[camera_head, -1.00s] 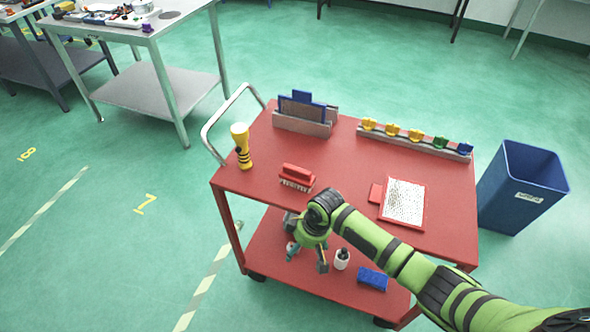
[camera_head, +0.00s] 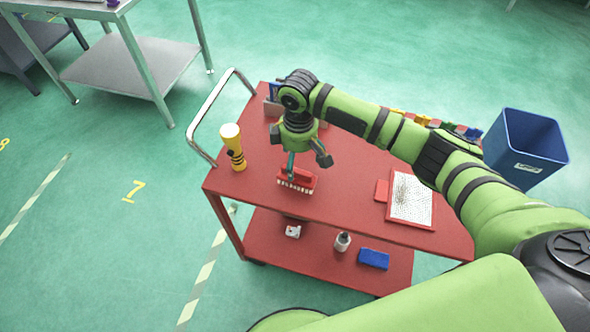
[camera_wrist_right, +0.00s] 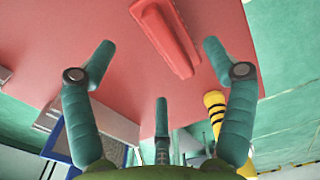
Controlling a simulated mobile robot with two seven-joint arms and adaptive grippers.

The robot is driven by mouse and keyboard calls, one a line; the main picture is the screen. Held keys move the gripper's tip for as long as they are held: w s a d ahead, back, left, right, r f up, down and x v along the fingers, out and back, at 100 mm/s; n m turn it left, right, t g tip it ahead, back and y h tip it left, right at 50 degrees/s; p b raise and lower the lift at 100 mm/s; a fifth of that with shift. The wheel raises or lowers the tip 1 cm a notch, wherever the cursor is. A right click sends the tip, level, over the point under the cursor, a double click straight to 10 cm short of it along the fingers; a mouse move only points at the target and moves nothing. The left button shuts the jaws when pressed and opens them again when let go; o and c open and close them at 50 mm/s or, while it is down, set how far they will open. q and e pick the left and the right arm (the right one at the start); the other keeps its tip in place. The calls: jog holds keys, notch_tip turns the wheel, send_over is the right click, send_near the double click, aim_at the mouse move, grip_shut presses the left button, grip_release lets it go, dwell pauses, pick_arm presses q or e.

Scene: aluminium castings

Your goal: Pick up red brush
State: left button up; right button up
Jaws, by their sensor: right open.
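The red brush (camera_head: 297,179), with pale bristles, sits on the red cart's top (camera_head: 345,195) near the front edge. My right gripper (camera_head: 305,165) is above and just behind it, pointing down, with one finger overlapping the brush in the head view. In the right wrist view the brush's red handle (camera_wrist_right: 165,38) lies beyond the spread fingers of my gripper (camera_wrist_right: 160,75), which are apart and hold nothing. I cannot tell the exact gap between fingers and brush. My left gripper is not in view.
A yellow-and-black torch-like item (camera_head: 233,147) stands left of the brush. A red-framed mesh panel (camera_head: 411,199) lies to the right. My arm partly hides the rack at the back. A blue bin (camera_head: 524,148) stands right of the cart. The lower shelf (camera_head: 322,262) holds small items.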

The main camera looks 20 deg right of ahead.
aim_at(298, 169)
jog(key=f, duration=0.1)
jog(key=s+f+p, duration=0.1)
jog(key=f, duration=0.1)
jog(key=shift+a+f, duration=0.1)
jog(key=shift+f, duration=0.2)
jog(key=shift+w+f, duration=0.15)
jog(key=shift+f, duration=0.5)
jog(key=c, duration=1.2)
jog(key=shift+c, duration=0.5)
jog(key=shift+r, duration=0.6)
notch_tip(298, 169, up, 3)
jog(key=shift+f+b, duration=0.15)
jog(key=shift+b, duration=0.3)
pick_arm(q)
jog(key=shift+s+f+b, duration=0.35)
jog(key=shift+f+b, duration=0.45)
jog(key=shift+b, duration=0.2)
pick_arm(e)
jog(key=s+d+r, duration=0.4)
jog(key=d+r, duration=0.3)
jog(key=d, duration=0.4)
jog(key=shift+s+r, duration=0.15)
jog(key=shift+s, duration=0.05)
